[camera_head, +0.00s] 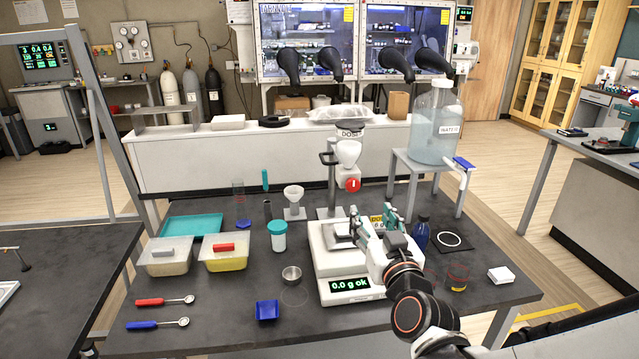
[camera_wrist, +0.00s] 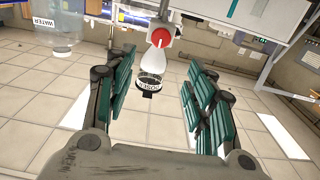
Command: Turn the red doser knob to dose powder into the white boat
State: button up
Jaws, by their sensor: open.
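The red doser knob (camera_head: 352,184) is a round dial with a white mark, on the front of the white doser (camera_head: 348,152) on its stand above the balance. The wrist view looks upside down and shows the knob (camera_wrist: 161,37) beyond the gap between my fingers. My gripper (camera_head: 373,218) is open and empty, with teal fingers, to the right of the knob and lower in the head view, apart from it. The balance (camera_head: 328,268) reads 0.0 g ok. I cannot clearly make out a white boat on its pan, which my gripper partly covers.
A water bottle (camera_head: 436,124) on a grey stand (camera_head: 402,168) stands right of the doser. A blue bottle (camera_head: 421,234) is close right of my gripper. Left are a white funnel (camera_head: 294,196), lidded tubs and a teal tray (camera_head: 192,225).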

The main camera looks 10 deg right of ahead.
aim_at(354, 185)
jog(key=w+b, duration=0.3)
jog(key=w, duration=1)
jog(key=shift+w, duration=0.3)
jog(key=c, duration=1)
